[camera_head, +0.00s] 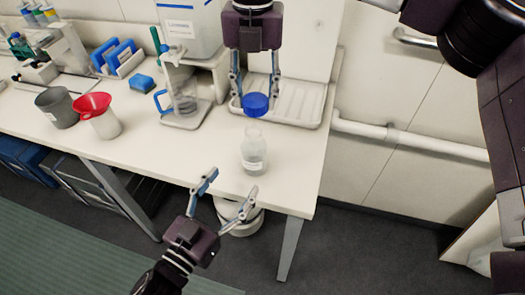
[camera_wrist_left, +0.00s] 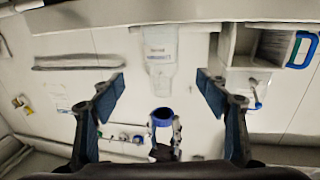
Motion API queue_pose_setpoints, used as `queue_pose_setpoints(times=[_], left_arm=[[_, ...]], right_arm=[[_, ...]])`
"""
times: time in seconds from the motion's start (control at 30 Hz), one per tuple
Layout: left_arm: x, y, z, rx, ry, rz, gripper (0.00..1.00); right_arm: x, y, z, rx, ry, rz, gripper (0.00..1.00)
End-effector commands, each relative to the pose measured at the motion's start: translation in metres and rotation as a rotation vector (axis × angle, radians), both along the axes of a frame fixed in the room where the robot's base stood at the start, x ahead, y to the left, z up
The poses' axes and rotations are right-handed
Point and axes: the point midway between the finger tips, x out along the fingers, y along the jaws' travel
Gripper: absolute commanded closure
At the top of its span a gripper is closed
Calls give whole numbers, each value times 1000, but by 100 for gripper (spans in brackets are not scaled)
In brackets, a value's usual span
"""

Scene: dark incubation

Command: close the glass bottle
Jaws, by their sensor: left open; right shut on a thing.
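The glass bottle (camera_head: 254,152) stands upright and uncapped near the table's front right edge, with a white label and clear contents. It also shows in the left wrist view (camera_wrist_left: 160,55). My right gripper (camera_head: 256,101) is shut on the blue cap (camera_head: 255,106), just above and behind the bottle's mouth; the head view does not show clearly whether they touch. The cap also shows in the left wrist view (camera_wrist_left: 162,116). My left gripper (camera_head: 229,184) is open and empty, in front of the table edge, with its fingers pointing toward the bottle.
A drying tray (camera_head: 305,103) lies behind the bottle. A stand with a blue-handled jug (camera_head: 184,100) is to the left. A red funnel (camera_head: 92,104), grey beaker (camera_head: 56,107) and blue sponge (camera_head: 142,84) are farther left.

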Motion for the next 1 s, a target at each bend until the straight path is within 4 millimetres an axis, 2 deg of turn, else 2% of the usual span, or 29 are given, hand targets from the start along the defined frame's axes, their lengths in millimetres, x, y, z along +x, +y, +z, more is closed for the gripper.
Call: queue_pose_setpoints(times=[0.27,0.47,1.0], left_arm=[[0,0,0,0,1,0,32],[10,-5,0,0,-1,0,32],[84,-47,0,1,-2,1,32]], right_arm=[[-1,1,1,0,0,2,75],[0,0,0,0,0,1,75],[0,0,0,0,0,1,75]])
